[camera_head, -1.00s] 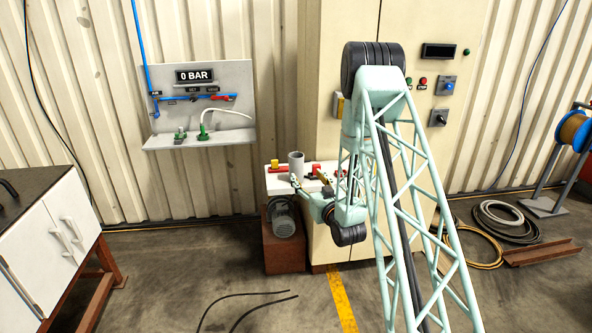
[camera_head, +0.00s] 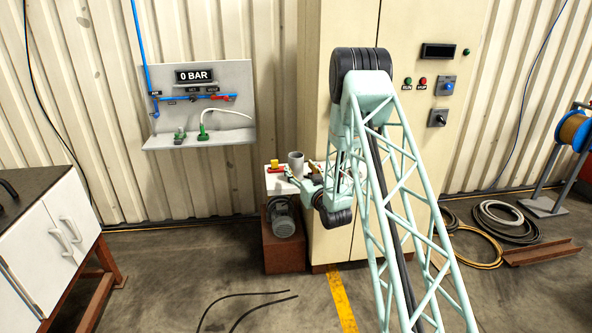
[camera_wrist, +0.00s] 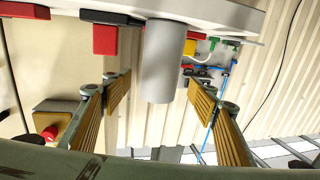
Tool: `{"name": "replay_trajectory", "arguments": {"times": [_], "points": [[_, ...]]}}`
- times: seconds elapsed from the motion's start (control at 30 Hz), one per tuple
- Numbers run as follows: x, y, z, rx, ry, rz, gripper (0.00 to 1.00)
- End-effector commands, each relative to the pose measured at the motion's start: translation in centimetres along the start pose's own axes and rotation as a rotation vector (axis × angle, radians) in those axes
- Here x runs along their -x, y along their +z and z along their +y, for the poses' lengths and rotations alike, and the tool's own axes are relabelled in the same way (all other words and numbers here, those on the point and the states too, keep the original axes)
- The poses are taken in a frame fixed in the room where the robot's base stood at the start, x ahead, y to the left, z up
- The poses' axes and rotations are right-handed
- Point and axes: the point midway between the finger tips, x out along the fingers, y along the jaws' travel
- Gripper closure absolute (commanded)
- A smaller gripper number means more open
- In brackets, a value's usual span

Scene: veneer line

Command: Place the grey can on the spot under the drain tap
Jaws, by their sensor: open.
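The grey can (camera_head: 296,163) stands upright on the small white-topped bench (camera_head: 277,187). In the wrist view, which is upside down, the can (camera_wrist: 163,62) shows between the two wood-coloured finger pads of my gripper (camera_wrist: 160,92), with a gap on each side. My gripper (camera_head: 299,182) is open, low and close in front of the can in the head view; its fingers are small there and partly hidden. I cannot make out for certain the drain tap or the spot under it.
A yellow block (camera_head: 275,164) and red parts stand on the bench near the can. A grey motor (camera_head: 281,217) sits below. The cream cabinet (camera_head: 330,240) rises close on the right. A wall panel (camera_head: 238,90) with blue pipe and green fittings hangs at upper left.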

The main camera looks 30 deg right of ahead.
Motion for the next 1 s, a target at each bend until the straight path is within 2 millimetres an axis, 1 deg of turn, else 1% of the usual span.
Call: {"name": "replay_trajectory", "arguments": {"times": [0.3,0.43,0.57,0.8,1.0], "points": [[-0.1,0.0,0.0,0.000,0.000,0.000,0.46],[-0.5,0.0,0.0,0.001,0.000,0.001,0.46],[-1.5,0.1,0.0,0.001,0.000,0.002,0.46],[-4.0,0.2,0.1,0.001,0.000,0.002,0.46],[-5.1,0.2,0.1,0.000,0.000,0.001,0.46]]}}
